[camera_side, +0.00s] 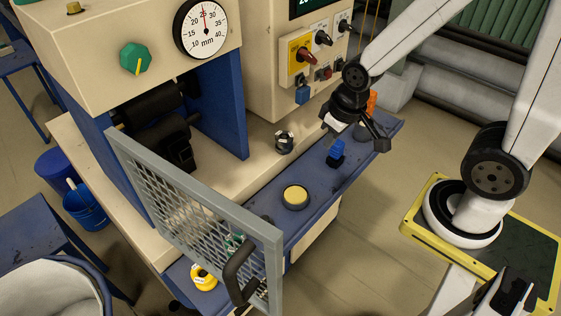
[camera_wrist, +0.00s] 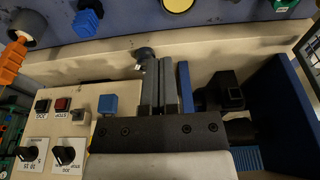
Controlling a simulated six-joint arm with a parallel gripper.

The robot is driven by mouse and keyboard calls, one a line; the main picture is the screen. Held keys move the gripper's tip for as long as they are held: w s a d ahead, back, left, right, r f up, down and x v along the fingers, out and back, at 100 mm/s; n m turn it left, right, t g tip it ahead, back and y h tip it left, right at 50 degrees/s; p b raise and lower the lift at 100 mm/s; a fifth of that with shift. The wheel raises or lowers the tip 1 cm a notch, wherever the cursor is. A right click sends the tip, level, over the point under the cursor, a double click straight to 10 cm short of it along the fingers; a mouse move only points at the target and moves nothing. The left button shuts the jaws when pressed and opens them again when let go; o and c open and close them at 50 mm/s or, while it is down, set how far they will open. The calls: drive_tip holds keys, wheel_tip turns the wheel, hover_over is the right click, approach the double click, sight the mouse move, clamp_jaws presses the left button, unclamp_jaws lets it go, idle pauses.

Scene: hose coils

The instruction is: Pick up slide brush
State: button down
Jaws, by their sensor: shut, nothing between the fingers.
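A small blue block with a dark lower part (camera_side: 336,152) stands on the blue bench top; it may be the slide brush, but its bristles are too small to tell. It also shows at the top left of the wrist view (camera_wrist: 87,17). My gripper (camera_side: 381,143) is above the bench, right of the block in the side view and apart from it. In the wrist view my gripper (camera_wrist: 160,62) has its fingers together, with nothing held. A dark round fitting (camera_side: 284,142) on the beige ledge shows just beyond the fingertips in the wrist view (camera_wrist: 145,53).
A yellow-topped round button (camera_side: 295,195) sits on the bench. An orange item (camera_side: 371,102) is behind my gripper. A mesh guard (camera_side: 200,215) stands at the front left. The control panel (camera_side: 310,60) with knobs rises behind.

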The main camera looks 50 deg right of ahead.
idle(0.3)
drive_tip(key=shift+c, duration=1.1)
unclamp_jaws()
drive_tip(key=w+d+m+g, duration=0.1)
drive_tip(key=w+d+m, duration=0.35)
drive_tip(key=d, duration=0.35)
drive_tip(key=w+d+m, duration=0.3)
drive_tip(key=d+m, duration=0.3)
drive_tip(key=d, duration=0.2)
drive_tip(key=d+m, duration=0.2)
drive_tip(key=d, duration=0.3)
drive_tip(key=s+d+m+g, duration=0.1)
drive_tip(key=d+m, duration=0.2)
drive_tip(key=d, duration=0.2)
drive_tip(key=d+f+m, duration=0.1)
drive_tip(key=d+m, duration=0.1)
drive_tip(key=d, duration=0.2)
drive_tip(key=shift+s+d+m+g, duration=0.25)
drive_tip(key=shift+s+d+g, duration=0.05)
drive_tip(key=shift+d, duration=0.1)
drive_tip(key=shift+f, duration=1.3)
